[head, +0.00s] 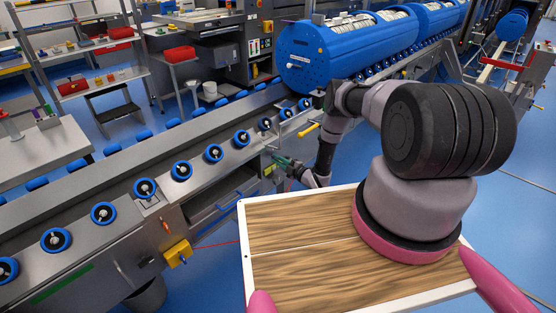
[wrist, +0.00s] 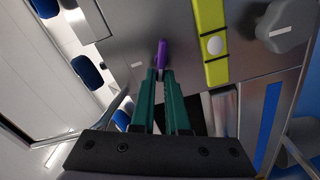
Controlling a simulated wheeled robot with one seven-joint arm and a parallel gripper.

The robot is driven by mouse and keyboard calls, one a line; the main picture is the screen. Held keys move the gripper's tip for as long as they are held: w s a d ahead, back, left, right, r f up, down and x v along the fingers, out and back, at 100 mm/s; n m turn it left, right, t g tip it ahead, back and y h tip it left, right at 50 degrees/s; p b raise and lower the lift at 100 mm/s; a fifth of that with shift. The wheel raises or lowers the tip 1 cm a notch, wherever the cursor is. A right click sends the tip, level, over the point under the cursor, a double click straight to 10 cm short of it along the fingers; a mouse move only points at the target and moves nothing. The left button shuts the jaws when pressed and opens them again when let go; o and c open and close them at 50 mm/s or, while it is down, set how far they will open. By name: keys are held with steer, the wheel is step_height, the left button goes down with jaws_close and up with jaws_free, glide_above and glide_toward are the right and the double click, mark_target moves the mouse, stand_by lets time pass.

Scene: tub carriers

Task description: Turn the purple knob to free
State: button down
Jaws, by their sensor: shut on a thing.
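The purple knob (wrist: 162,53) shows in the wrist view as a narrow upright grip on a grey metal panel (wrist: 185,35). My gripper (wrist: 161,72) has green fingers whose tips come together at the knob's near end, shut on it. The fingers hide part of the knob. A short pale mark (wrist: 137,65) is on the panel to the left of the knob; its meaning cannot be read. In the head view my gripper (head: 281,160) is at the front face of the metal conveyor line, and the knob cannot be made out there.
Right of the knob are a yellow strip with a white button (wrist: 214,46) and a large grey knob (wrist: 284,26). The conveyor (head: 130,185) carries blue-rimmed rollers and, farther back, blue tubs (head: 345,50). A yellow box (head: 178,253) sticks out from its front.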

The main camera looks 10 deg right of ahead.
steer(key=n, duration=0.2)
steer(key=f+n, duration=0.1)
steer(key=n, duration=0.1)
steer(key=shift+n, duration=0.3)
steer(key=shift+s, duration=0.1)
stand_by(0.4)
steer(key=c, duration=0.9)
jaws_free()
steer(key=v, duration=1)
steer(key=shift+s+d, duration=0.15)
steer(key=shift+s, duration=0.15)
